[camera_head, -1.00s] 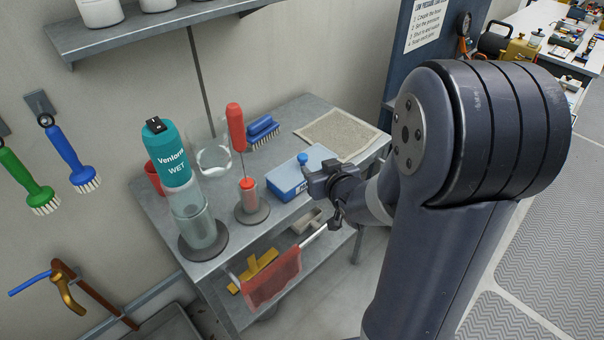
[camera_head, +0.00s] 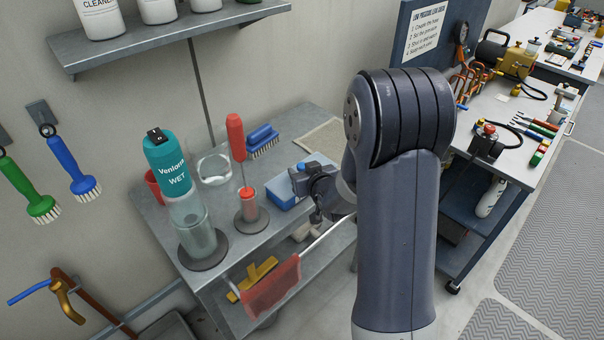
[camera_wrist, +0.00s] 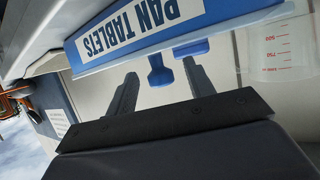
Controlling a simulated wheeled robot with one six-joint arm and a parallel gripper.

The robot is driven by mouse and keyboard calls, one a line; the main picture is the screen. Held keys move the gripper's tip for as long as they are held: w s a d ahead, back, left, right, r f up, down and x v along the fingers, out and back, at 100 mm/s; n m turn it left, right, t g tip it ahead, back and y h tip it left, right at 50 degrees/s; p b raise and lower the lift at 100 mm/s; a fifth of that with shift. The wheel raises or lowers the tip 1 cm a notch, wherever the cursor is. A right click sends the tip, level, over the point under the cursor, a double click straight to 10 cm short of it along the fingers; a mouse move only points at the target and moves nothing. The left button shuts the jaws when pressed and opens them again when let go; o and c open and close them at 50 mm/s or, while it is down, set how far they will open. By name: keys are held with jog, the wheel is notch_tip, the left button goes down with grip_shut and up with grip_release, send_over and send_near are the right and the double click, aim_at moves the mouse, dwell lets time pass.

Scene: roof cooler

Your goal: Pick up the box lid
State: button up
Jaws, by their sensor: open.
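The blue box (camera_wrist: 150,30), labelled "PAN TABLETS", fills the top of the wrist view, turned upside down there. Its lid (camera_wrist: 110,62) shows as a pale blue strip along the box edge, with a darker blue knob (camera_wrist: 160,74) standing out from it. My gripper (camera_wrist: 160,70) is open, and in this view the knob appears between its two fingers, with gaps on both sides. In the head view the box (camera_head: 279,190) is on the grey cart, partly hidden behind my gripper (camera_head: 312,180). Whether the fingers are level with the knob cannot be told.
A red cloth (camera_head: 270,288) hangs from the front rail. A beige mat lies behind my arm.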

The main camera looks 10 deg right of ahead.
jog(key=shift+x, duration=1)
jog(key=shift+c, duration=0.3)
jog(key=c, duration=1)
jog(key=shift+r, duration=0.1)
